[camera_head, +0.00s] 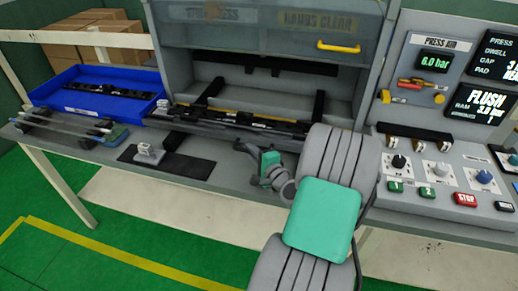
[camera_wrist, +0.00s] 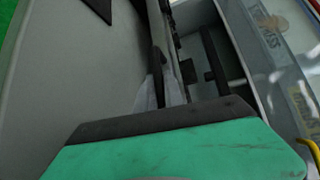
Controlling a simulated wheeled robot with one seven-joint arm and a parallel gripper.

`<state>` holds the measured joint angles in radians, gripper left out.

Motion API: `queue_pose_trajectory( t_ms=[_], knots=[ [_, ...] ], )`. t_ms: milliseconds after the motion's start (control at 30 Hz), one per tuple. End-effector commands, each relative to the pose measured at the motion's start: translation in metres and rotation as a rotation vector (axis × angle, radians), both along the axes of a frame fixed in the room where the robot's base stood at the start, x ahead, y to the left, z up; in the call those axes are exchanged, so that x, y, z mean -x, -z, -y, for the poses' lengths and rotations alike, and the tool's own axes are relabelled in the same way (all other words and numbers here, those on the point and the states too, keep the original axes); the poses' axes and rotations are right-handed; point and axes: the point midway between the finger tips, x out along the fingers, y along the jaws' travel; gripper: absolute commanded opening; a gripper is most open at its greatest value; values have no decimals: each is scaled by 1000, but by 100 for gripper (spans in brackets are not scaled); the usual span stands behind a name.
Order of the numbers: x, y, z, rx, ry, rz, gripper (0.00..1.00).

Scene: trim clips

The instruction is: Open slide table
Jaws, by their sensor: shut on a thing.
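The slide table (camera_head: 225,125) is a long grey plate carrying a dark strip, at the front of the press opening. Its front edge reaches out over the bench edge of the opening. My gripper (camera_head: 245,149) is at the front edge, right of its middle. In the wrist view the two pale fingertips (camera_wrist: 158,92) are closed around a small dark handle on the slide table's edge (camera_wrist: 155,25). The handle is mostly hidden by the fingers and, in the head view, by my wrist. My arm hides the right end of the slide table.
A blue tray (camera_head: 45,91) with a dark strip stands on the left. Several rods (camera_head: 60,125) lie in front of it. A dark mat (camera_head: 195,168) with a small grey block (camera_head: 148,153) lies left of my gripper. A control panel (camera_head: 440,160) is at the right.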

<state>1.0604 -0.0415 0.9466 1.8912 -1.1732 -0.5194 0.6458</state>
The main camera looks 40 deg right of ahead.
Motion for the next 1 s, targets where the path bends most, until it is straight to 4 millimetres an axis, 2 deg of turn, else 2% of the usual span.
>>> queue_pose_trajectory(
  t_ms=[167,200,467,767,867,1000],
  knots=[
    [1,0,0,-2,-2,1,0],
    [1,0,1,-3,-1,1,13],
    [1,0,3,-1,3,1,34],
    [6,-1,2,-2,4,1,34],
    [21,-2,1,-2,6,0,34],
    [51,-6,-2,-1,8,1,34]
  ],
)
